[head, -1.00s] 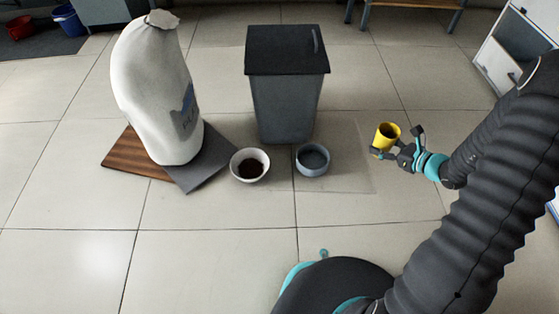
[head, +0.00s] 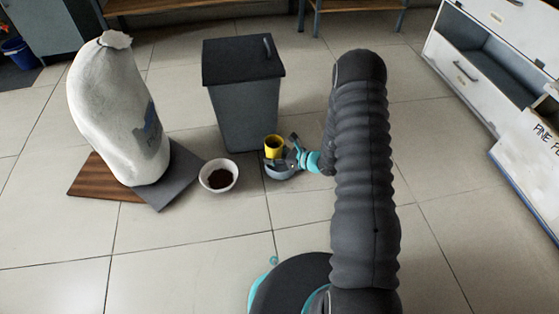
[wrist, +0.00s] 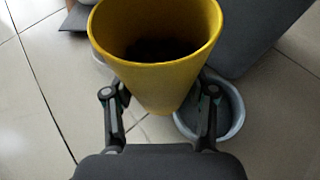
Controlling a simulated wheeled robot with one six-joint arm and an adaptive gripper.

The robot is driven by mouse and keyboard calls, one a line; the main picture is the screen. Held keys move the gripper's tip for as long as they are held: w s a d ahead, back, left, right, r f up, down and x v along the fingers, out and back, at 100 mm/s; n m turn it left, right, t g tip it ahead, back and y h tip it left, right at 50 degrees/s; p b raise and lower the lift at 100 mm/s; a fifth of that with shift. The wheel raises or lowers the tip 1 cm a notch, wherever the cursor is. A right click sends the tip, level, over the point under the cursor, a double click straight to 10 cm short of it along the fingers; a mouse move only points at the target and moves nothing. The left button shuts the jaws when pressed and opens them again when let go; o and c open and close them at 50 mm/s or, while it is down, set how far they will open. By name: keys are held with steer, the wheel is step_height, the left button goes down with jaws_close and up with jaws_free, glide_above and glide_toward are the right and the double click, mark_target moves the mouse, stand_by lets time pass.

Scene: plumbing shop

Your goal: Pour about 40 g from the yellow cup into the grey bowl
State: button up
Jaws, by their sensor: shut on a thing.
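The yellow cup (head: 273,147) is held by my gripper (head: 290,155), which is shut on it. The cup looks roughly upright in the head view, over the grey bowl. In the wrist view the yellow cup (wrist: 152,75) fills the upper middle, with dark contents low inside it. The fingers of my gripper (wrist: 160,108) grip its sides. The grey bowl (head: 281,173) stands on the floor, partly hidden by the cup and gripper. In the wrist view the grey bowl (wrist: 237,118) shows below and right of the cup; its visible inside looks plain grey.
A white bowl (head: 218,177) with dark contents stands left of the grey bowl. A dark bin (head: 243,110) stands just behind. A white sack (head: 118,115) stands at left on boards (head: 100,184). White drawers (head: 475,75) are at far right. Floor in front is clear.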

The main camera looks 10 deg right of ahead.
steer(key=shift+m+h, duration=0.4)
steer(key=shift+h, duration=0.1)
steer(key=a+f, duration=0.1)
steer(key=f, duration=0.2)
steer(key=a+f, duration=0.1)
steer(key=f, duration=0.3)
steer(key=w+a+f, duration=0.1)
steer(key=f, duration=0.2)
steer(key=shift+a+f, duration=0.2)
steer(key=shift+a, duration=0.05)
steer(key=shift+d+r, duration=0.1)
steer(key=shift+w+d+r+m+y+p, duration=0.2)
steer(key=shift+m+y+p, duration=0.2)
steer(key=shift+m, duration=0.2)
steer(key=m+g+y, duration=0.1)
steer(key=m, duration=0.2)
steer(key=d+r+m+y+p, duration=0.1)
steer(key=m+y, duration=0.1)
steer(key=m, duration=0.1)
steer(key=w+m+g+y+p, duration=0.1)
steer(key=m+y, duration=0.1)
steer(key=m, duration=0.1)
steer(key=shift+w+d+r+g, duration=0.1)
steer(key=shift+d+r+g, duration=0.05)
steer(key=shift+r+g, duration=0.15)
steer(key=shift+w+d+r+m+y+b, duration=0.15)
steer(key=shift+r+m+y+b, duration=0.3)
steer(key=shift+m+b, duration=0.35)
stand_by(1.0)
